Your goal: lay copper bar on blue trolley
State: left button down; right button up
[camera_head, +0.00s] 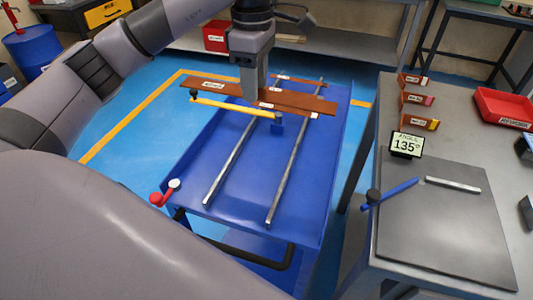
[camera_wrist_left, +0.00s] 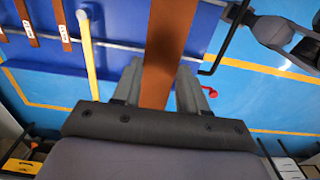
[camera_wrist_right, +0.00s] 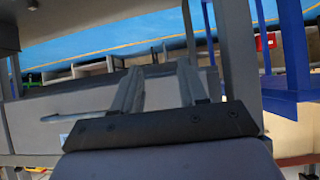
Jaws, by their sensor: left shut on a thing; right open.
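A long copper bar (camera_head: 222,87) with a white label is held in my left gripper (camera_head: 248,92), and it crosses above the far part of the blue trolley (camera_head: 230,200). In the left wrist view the bar (camera_wrist_left: 168,45) runs between the two fingers of the left gripper (camera_wrist_left: 160,88). The trolley has two long metal rails (camera_head: 294,155). I cannot tell how much gap lies between the bar and the rails. My right gripper (camera_wrist_right: 158,85) is open and empty in the right wrist view; the head view does not show it.
Other copper bars (camera_wrist_left: 60,22) lie at the trolley's far end. A yellow lever (camera_head: 235,106) is beside the held bar; a red lever (camera_head: 158,199) is at the near left corner. The grey bench (camera_head: 440,240) at right carries a 135° display (camera_head: 406,144) and a blue lever (camera_head: 392,193).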

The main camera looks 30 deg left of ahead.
pick_arm(q)
jog(key=shift+w+f, duration=0.1)
jog(key=shift+f, duration=0.3)
notch_tip(320, 180, down, 19)
jog(key=shift+p, duration=0.45)
jog(key=shift+f+b, duration=0.4)
jog(key=shift+b, duration=0.05)
jog(key=shift+f, duration=0.1)
jog(key=c, duration=0.6)
grip_release()
